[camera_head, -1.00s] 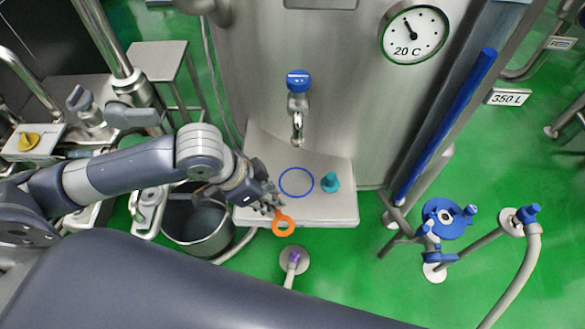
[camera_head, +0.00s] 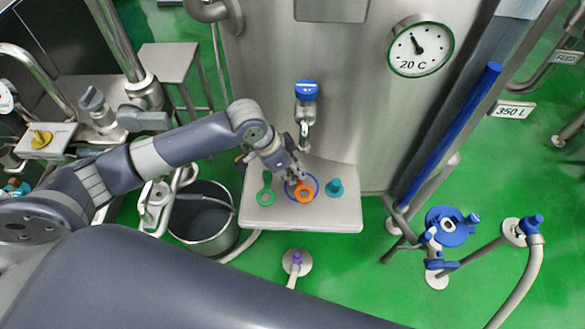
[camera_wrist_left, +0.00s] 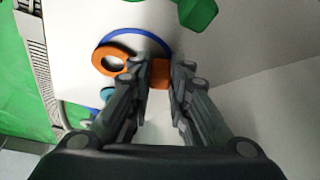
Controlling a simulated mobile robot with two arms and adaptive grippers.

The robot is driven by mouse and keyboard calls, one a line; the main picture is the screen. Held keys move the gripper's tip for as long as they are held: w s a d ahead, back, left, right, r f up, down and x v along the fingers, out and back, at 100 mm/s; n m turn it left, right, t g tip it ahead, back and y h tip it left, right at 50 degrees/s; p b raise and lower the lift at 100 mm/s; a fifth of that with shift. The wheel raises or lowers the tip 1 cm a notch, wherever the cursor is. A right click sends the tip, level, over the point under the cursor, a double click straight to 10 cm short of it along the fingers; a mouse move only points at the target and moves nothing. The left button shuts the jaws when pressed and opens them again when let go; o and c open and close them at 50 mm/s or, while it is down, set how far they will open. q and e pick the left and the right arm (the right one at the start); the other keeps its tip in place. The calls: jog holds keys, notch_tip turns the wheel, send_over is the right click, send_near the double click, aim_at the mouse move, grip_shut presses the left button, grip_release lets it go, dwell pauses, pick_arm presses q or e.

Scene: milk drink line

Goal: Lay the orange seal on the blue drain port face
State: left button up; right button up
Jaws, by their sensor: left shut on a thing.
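The orange seal (camera_head: 304,193) is a ring with a short tab. My left gripper (camera_head: 296,180) is shut on that tab, which shows between the fingers in the left wrist view (camera_wrist_left: 160,74). The ring is over the blue circle (camera_head: 317,181) marked on the steel shelf; I cannot tell whether it touches the shelf. The blue drain port face (camera_head: 459,236), a round blue flange with a pale centre, stands low at the right, well away from my gripper. My right gripper is not in view.
A green seal (camera_head: 266,190) lies on the shelf (camera_head: 340,214) left of the circle, and a teal fitting (camera_head: 335,187) stands to its right. A tap (camera_head: 306,105) is above. A bucket (camera_head: 206,240) stands at the left.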

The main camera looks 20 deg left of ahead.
pick_arm(q)
jog(key=shift+f, duration=0.2)
jog(key=o, duration=0.8)
